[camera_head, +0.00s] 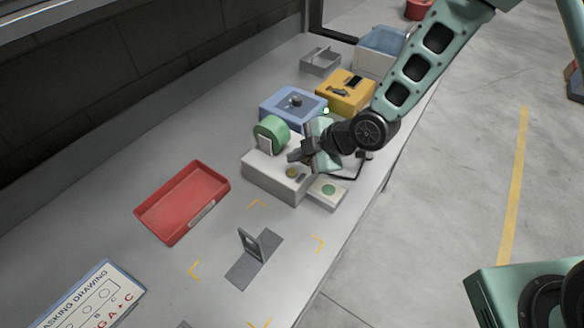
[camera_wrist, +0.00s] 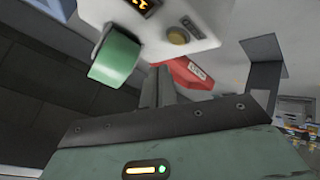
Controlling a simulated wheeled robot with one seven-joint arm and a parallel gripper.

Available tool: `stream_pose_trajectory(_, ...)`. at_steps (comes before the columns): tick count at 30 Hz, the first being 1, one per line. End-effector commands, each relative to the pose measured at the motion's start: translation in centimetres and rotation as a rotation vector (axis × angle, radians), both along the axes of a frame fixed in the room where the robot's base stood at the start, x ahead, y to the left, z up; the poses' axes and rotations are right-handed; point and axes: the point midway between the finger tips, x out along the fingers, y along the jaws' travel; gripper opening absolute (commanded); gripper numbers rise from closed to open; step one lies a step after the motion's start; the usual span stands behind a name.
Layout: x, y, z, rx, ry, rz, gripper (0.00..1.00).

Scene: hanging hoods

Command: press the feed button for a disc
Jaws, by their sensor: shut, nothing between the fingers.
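A pale dispenser box (camera_head: 270,176) with a green roll (camera_head: 270,134) on top stands on the bench. A round brass-coloured piece (camera_head: 292,172) sits on it beside a small dark display. A low pale box with a round green button (camera_head: 328,189) stands at its near right side. I cannot tell which is the feed button. My gripper (camera_head: 294,156) is shut and empty above the dispenser, behind the brass piece. In the wrist view the shut fingers (camera_wrist: 158,86) appear apart from the brass piece (camera_wrist: 178,36); the green roll (camera_wrist: 115,60) is at left.
A red tray (camera_head: 183,203) lies left of the dispenser. A grey upright bracket (camera_head: 252,246) stands in front, among yellow corner marks. Blue (camera_head: 292,105) and yellow (camera_head: 346,92) boxes stand behind. A printed masking drawing (camera_head: 92,296) lies at lower left. Bare bench lies between tray and bracket.

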Motion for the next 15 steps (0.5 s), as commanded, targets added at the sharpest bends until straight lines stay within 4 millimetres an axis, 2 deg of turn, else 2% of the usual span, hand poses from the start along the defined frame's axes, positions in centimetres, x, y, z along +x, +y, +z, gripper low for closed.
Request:
stream_pose_trajectory(1, 0.0, 0.0, 0.9, 0.000, -0.002, 0.001, 0.00)
stream_pose_trajectory(7, 0.0, 0.0, 2.7, 0.000, 0.000, 0.000, 0.00)
stream_pose_trajectory(15, 0.0, 0.0, 3.0, 0.000, 0.001, 0.001, 0.00)
